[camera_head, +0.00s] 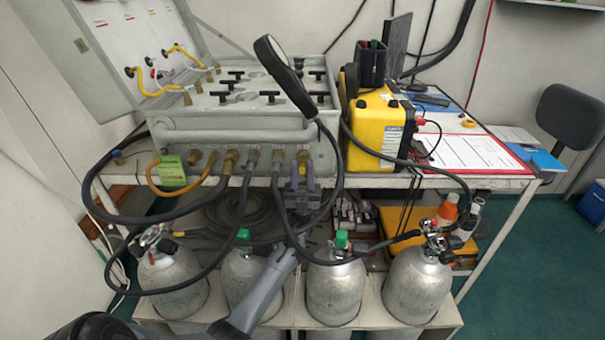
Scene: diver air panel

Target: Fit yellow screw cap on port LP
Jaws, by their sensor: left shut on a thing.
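My left arm rises from the bottom of the view, and its gripper (302,172) is at the right end of the panel's front row of ports. It is shut on a small yellow piece, the yellow screw cap (303,168), mostly hidden by the fingers. The cap is right in front of the rightmost brass port (303,156). I cannot tell whether cap and port touch. The port labels on the grey air panel (225,135) are too small to read, so I cannot tell which is LP. My right gripper is not in view.
Black hoses hang from neighbouring ports and loop close around my gripper. A yellow case (376,125) stands right of the panel. Several grey cylinders (335,290) stand below, under my arm. A clipboard (475,152) lies at the right.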

